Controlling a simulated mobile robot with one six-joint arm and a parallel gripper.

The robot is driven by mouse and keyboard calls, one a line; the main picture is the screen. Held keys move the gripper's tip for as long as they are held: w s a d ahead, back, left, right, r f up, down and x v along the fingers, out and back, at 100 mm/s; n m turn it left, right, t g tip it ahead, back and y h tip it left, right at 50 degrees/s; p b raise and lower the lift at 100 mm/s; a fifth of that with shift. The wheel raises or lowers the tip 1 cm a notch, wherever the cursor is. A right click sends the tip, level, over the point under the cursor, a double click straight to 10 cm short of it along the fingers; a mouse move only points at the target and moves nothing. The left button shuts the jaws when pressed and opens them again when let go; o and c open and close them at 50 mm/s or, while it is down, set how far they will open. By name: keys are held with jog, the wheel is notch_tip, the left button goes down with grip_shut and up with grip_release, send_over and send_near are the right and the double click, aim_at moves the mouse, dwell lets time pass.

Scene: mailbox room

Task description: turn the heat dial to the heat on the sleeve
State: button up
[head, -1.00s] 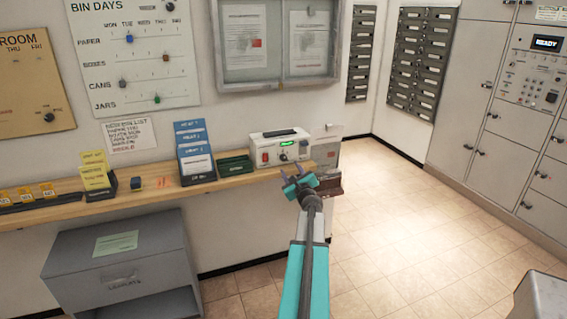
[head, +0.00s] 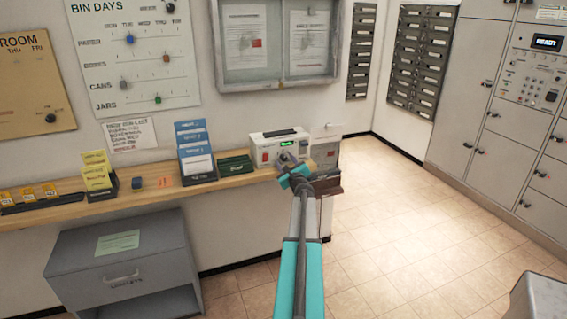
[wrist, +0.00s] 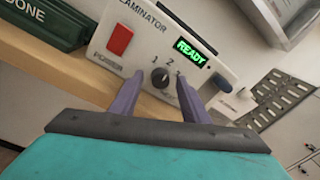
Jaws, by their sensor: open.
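The laminator (head: 270,151) is a white box on the wooden shelf, also in the wrist view (wrist: 138,53). Its front has a red power switch (wrist: 120,39), a green READY display (wrist: 190,51) and a black heat dial (wrist: 160,77) with numbers around it. The number the dial points to is too small to tell. My gripper (wrist: 158,97) is open, its two purple fingers on either side of the dial and a little below it in the wrist view. In the head view my gripper (head: 290,168) hides the dial. I cannot make out a heat marking on any sleeve.
A green tray (head: 234,165) marked DONE and a rack of blue sleeves (head: 194,155) stand left of the laminator on the shelf (head: 238,181). A grey holder (head: 326,150) is at the shelf's right end.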

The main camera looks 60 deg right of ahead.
jog(key=shift+w+d, duration=0.1)
jog(key=shift+d, duration=0.05)
jog(key=c, duration=1.1)
jog(key=shift+a+f, duration=0.1)
jog(key=shift+a, duration=0.35)
grip_shut()
jog(key=shift+o, duration=0.2)
grip_release()
jog(key=shift+d, duration=0.3)
jog(key=shift+b, duration=0.45)
